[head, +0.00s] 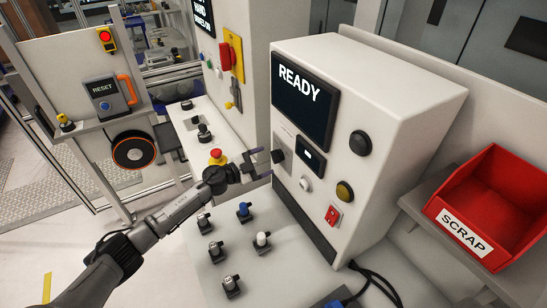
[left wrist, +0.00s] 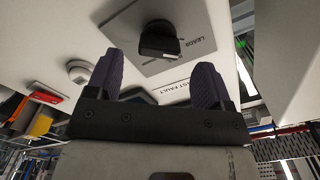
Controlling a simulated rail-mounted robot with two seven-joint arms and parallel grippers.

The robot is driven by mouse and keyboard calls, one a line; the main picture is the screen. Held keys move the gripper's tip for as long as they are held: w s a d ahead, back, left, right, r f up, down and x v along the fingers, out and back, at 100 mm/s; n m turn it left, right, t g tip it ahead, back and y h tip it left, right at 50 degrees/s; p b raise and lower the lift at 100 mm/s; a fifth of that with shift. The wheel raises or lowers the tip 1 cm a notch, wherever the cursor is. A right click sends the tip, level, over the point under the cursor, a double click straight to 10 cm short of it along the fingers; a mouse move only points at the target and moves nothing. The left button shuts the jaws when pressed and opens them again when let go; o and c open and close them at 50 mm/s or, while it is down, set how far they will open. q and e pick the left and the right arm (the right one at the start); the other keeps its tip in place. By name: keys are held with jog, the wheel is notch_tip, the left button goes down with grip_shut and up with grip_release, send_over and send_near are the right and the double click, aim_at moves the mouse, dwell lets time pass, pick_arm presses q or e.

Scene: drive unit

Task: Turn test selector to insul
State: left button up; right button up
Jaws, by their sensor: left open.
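A black knob on a grey plate, which looks like the test selector, shows in the left wrist view (left wrist: 158,42). My left gripper (head: 264,164) is open and empty just in front of that plate. In the left wrist view its fingers (left wrist: 157,84) are spread, with the knob beyond the gap and apparently apart from them. My right gripper is not in view.
The cabinet carries a READY screen (head: 302,98), a white round knob (head: 305,184), a black knob (head: 360,143), a yellow button (head: 345,191) and a red switch (head: 333,215). Several small knobbed parts stand on the bench below. A red scrap bin (head: 490,210) is at right.

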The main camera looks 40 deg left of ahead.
aim_at(273, 160)
pick_arm(q)
jog(key=x, duration=0.4)
jog(key=shift+w+d, duration=0.15)
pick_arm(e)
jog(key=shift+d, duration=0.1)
pick_arm(q)
jog(key=shift+c, duration=0.4)
jog(key=c, duration=0.8)
jog(key=shift+c, duration=0.2)
